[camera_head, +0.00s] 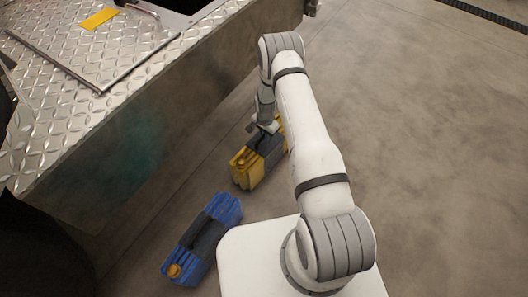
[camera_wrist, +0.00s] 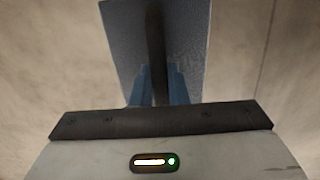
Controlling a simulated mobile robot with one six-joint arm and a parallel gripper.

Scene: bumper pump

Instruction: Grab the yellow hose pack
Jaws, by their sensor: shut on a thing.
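The yellow hose pack (camera_head: 244,171), with a dark grey middle, is on the concrete floor beside the metal platform, or just above it; I cannot tell which. My arm hides part of its right end. My gripper (camera_head: 264,127) is at the top of the pack, shut on its handle. In the wrist view my gripper's two bluish fingers (camera_wrist: 156,85) close on a dark bar, with a grey panel of the pack (camera_wrist: 190,35) behind it. The pack's yellow ends do not show there.
A similar blue pack (camera_head: 203,238) with a yellow cap lies on the floor nearer to me. The diamond-plate metal platform (camera_head: 80,110) rises on the left, close to the yellow pack. The floor (camera_head: 430,150) on the right is clear.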

